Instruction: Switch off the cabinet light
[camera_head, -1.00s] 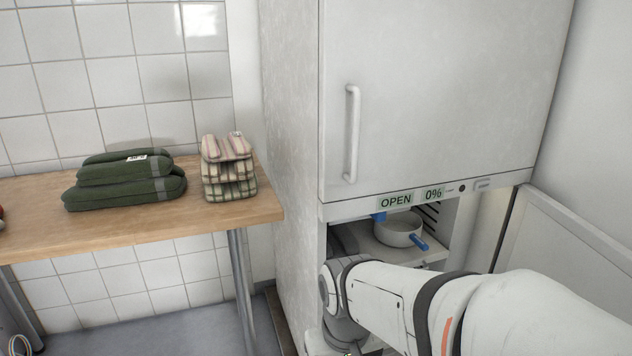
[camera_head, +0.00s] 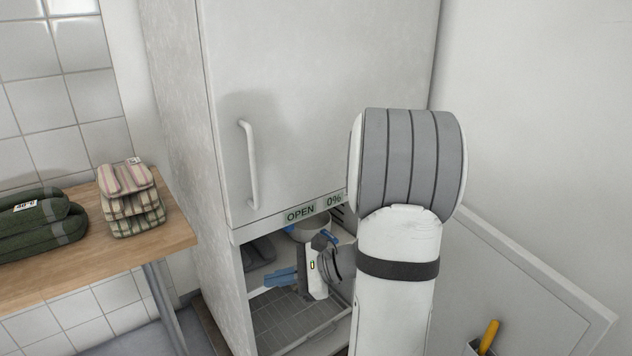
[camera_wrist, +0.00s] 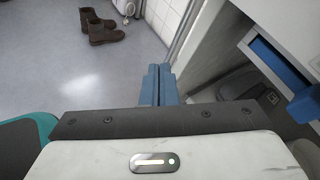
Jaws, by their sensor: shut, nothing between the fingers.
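The tall white cabinet (camera_head: 320,90) stands in the middle, its upper door closed and its lower compartment open. A label strip below the door carries an OPEN panel (camera_head: 300,214) and a 0% panel (camera_head: 334,200). My arm hides the right end of this strip. I cannot tell whether the light is lit. My gripper (camera_head: 281,277) is at the open compartment, below the OPEN panel, its blue fingers pointing left. In the wrist view the fingers (camera_wrist: 158,84) are together and empty. A blue-edged part (camera_wrist: 283,66) lies to their right.
The door handle (camera_head: 248,165) sticks out above. A wooden table (camera_head: 172,232) with folded cloths is at left. A white panel (camera_head: 540,285) stands at right. Brown boots (camera_wrist: 97,26) stand on the floor.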

